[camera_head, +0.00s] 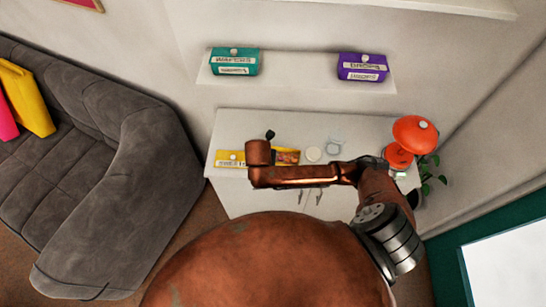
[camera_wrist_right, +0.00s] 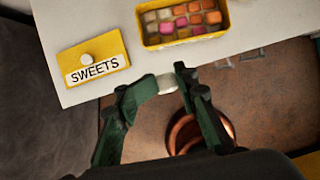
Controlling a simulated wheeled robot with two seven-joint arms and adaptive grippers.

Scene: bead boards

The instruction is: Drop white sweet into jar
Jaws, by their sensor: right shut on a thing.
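In the right wrist view my right gripper (camera_wrist_right: 167,80) is shut on a small white sweet (camera_wrist_right: 168,85), held between the fingertips in front of the table's edge. In the head view its fingers are hidden by my arm. A yellow box (camera_wrist_right: 147,39) of white, pink and orange sweets stands open on the table; part of it shows in the head view (camera_head: 288,156). Its yellow SWEETS lid (camera_wrist_right: 118,62) lies beside it. A clear glass shape, seemingly the jar (camera_head: 333,147), stands right of the box, next to a pale round disc (camera_head: 313,154). My left gripper is out of view.
The white table (camera_head: 240,126) stands against the wall. A red lamp (camera_head: 415,135) and a plant (camera_head: 432,172) are at its right end. A shelf above holds a teal box (camera_head: 234,61) and a purple box (camera_head: 362,67). A grey sofa (camera_head: 120,170) is at left.

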